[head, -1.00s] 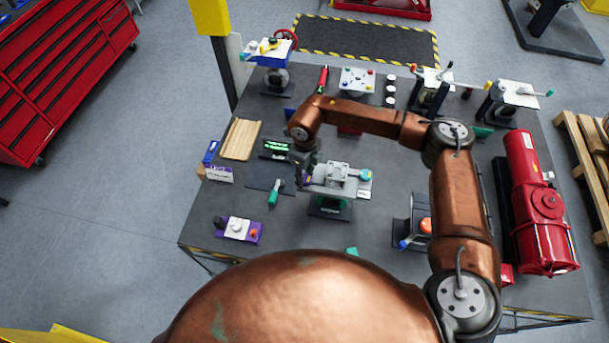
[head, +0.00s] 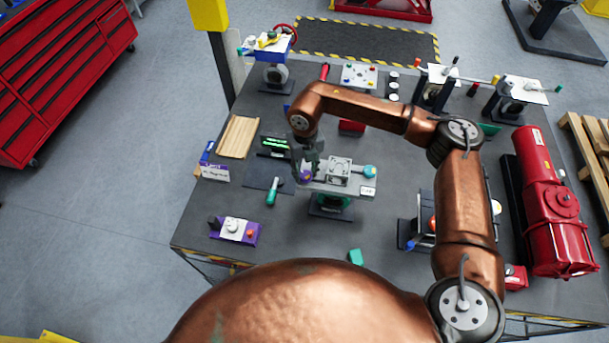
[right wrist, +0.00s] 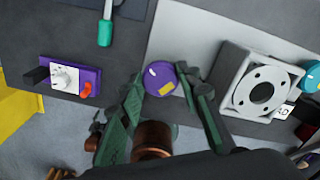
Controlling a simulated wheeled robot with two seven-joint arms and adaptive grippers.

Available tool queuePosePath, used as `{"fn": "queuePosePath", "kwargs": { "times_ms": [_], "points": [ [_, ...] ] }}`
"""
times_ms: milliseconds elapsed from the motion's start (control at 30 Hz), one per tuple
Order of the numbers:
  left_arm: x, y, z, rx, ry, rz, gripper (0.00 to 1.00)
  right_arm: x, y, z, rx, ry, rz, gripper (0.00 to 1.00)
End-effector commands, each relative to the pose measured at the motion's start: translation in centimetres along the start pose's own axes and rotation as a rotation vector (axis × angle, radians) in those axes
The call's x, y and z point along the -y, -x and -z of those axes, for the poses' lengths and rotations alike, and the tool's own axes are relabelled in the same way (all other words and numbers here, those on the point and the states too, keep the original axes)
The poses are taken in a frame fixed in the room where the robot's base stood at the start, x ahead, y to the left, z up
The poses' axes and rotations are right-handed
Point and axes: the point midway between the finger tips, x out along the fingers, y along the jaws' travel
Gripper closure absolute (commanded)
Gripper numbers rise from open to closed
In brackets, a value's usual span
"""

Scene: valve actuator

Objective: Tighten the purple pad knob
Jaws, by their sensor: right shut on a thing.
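The purple pad knob (right wrist: 160,78) is a round purple disc with a white mark and a yellow patch. It sits at the left end of a grey plate (right wrist: 200,30), which stands on a raised fixture; it also shows in the head view (head: 306,176), partly covered by my gripper. My right gripper (right wrist: 161,80) has its two green fingers on either side of the knob and is shut on it. In the head view my right gripper (head: 306,168) reaches down from above onto the plate's left end. My left gripper is not in view.
A square grey flange (right wrist: 262,92) stands on the plate right of the knob, with a teal knob (right wrist: 312,76) beyond it. A purple control box (head: 234,231) and a teal-handled tool (head: 272,192) lie to the left. A red cylinder (head: 548,200) occupies the table's right side.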

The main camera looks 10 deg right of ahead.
Motion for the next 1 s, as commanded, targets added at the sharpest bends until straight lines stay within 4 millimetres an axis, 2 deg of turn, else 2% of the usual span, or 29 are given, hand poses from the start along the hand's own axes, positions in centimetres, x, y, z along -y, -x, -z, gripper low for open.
{"fn": "queuePosePath", "kwargs": {
  "times_ms": [100,500,1000],
  "points": [
    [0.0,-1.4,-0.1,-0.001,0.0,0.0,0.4,0.1,-0.2,0.0,0.0,-0.111,0.0,0.93],
    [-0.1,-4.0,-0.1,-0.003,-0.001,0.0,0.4,0.0,-0.1,0.1,-0.001,-0.489,0.0,0.93],
    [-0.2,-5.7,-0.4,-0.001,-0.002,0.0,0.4,-0.1,0.1,0.1,-0.001,-0.839,-0.002,0.93]
  ]
}}
